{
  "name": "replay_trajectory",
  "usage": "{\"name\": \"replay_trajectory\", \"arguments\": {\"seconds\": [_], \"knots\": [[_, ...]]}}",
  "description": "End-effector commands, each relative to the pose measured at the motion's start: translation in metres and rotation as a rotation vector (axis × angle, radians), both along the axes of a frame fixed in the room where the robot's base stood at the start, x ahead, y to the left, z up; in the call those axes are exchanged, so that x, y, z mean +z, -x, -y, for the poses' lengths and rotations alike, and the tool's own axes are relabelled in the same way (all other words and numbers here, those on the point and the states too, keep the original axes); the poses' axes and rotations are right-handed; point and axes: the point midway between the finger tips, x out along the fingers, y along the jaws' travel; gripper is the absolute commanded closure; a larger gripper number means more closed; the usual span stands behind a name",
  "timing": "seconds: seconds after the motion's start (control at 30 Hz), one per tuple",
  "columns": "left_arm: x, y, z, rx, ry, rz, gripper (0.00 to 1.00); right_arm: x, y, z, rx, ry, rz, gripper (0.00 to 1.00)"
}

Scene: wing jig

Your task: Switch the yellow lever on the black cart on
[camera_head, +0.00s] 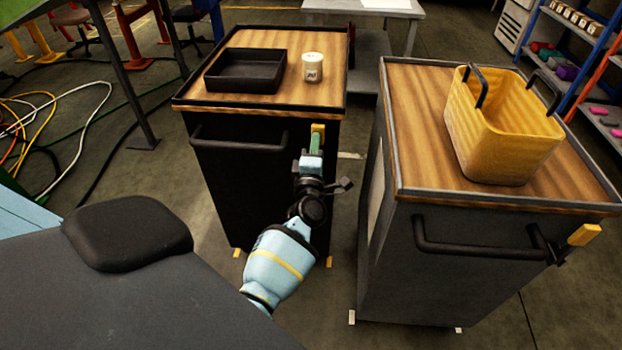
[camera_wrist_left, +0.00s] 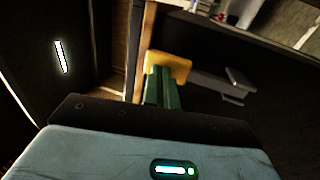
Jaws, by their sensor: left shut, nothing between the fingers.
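The black cart (camera_head: 225,165) stands left of centre in the head view, with a wood top and a dark handle. Its yellow lever (camera_head: 318,129) is at the right end of the front side, just below the top edge. My left gripper (camera_head: 316,143) is shut and empty, with its green fingertips right at the lever. In the left wrist view the yellow lever (camera_wrist_left: 170,66) is just beyond the green fingers (camera_wrist_left: 160,85), which cover part of it. I cannot tell whether they touch, or the lever's exact angle. My right gripper is not in view.
A black tray (camera_head: 245,72) and a white jar (camera_head: 313,67) stand on the black cart. A grey cart (camera_head: 440,265) to the right carries a yellow basket (camera_head: 500,130) and has its own yellow lever (camera_head: 584,235). A narrow gap separates the carts. Cables (camera_head: 50,130) lie on the floor at left.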

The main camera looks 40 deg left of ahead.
Motion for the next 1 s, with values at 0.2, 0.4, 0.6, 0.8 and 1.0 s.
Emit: {"name": "replay_trajectory", "arguments": {"seconds": [0.2, 0.4, 0.6, 0.8, 1.0], "knots": [[0.0021, -0.0039, -0.0030, 0.001, -0.001, 0.002, 1.00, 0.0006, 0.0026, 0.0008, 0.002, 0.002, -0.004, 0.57], [0.0042, -0.0050, -0.0042, 0.002, -0.002, 0.004, 1.00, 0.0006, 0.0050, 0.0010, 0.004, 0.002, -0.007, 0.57], [0.0061, -0.0053, -0.0049, 0.003, -0.004, 0.008, 1.00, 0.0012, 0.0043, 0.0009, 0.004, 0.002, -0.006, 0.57], [0.0070, -0.0050, -0.0051, 0.003, -0.005, 0.009, 1.00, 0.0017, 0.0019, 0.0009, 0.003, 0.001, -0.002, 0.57], [0.0071, -0.0037, -0.0011, 0.003, -0.004, 0.009, 1.00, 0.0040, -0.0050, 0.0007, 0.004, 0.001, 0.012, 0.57]]}}
